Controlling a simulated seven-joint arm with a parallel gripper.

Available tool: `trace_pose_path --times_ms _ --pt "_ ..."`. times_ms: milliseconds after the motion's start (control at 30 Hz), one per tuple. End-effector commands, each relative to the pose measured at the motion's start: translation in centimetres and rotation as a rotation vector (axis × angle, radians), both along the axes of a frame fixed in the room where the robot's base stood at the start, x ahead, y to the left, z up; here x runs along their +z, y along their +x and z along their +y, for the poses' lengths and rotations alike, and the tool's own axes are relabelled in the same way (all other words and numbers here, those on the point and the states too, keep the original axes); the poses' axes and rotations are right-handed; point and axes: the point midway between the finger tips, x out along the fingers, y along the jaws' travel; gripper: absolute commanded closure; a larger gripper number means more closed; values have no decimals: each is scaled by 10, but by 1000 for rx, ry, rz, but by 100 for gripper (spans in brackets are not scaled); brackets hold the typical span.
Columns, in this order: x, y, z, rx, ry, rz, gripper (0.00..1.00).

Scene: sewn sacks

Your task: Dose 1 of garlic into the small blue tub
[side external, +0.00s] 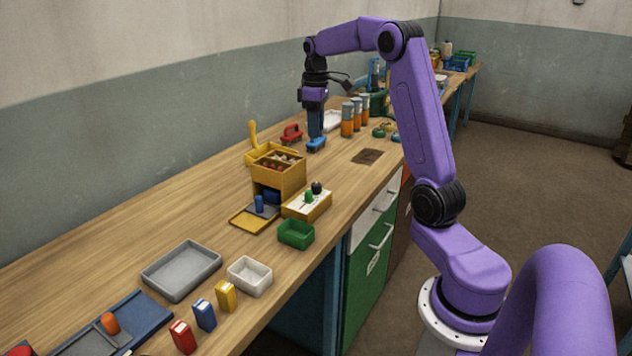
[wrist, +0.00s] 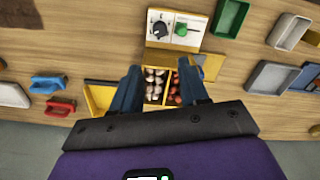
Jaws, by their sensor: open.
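A yellow dispenser box (side external: 279,178) stands mid-bench. In the wrist view its open top has a compartment of pale garlic (wrist: 154,84) beside one of reddish bulbs (wrist: 174,86). A dark blue form (side external: 272,196), possibly the small blue tub, sits in its lower opening, mostly hidden. A white-topped control box (side external: 307,205) with a black knob (wrist: 159,30) and a green handle (wrist: 181,30) stands beside it. My gripper (side external: 315,136) is open and empty, beyond the dispenser in the side view. In the wrist view its fingers frame the hopper top.
A blue handled piece (side external: 316,145) and a red one (side external: 291,133) lie behind the dispenser. A green tub (side external: 296,234), a white tub (side external: 250,277) and a grey tray (side external: 182,270) stand in front. Orange jars (side external: 347,120) stand at the back.

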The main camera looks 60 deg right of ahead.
Motion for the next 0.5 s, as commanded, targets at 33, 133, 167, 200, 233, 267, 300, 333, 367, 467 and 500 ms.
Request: trace_pose_path --times_ms 33,133,167,200,233,267,300,333,367,467,500 --pt "-3 0 -1 -1 1 1 56" --pt "-13 0 -1 -1 1 3 56" --pt "-17 -1 -1 0 2 4 56" --pt "-23 -1 0 0 2 5 56" --pt "-28 -1 0 0 3 5 56" --pt "-34 -1 0 0 2 5 56" --pt "-41 -1 0 0 3 5 56" --pt "-47 -1 0 0 3 5 56" --pt "-53 -1 0 0 3 5 56" --pt "-72 -1 0 0 3 5 56" --pt "-79 -1 0 0 2 6 56"
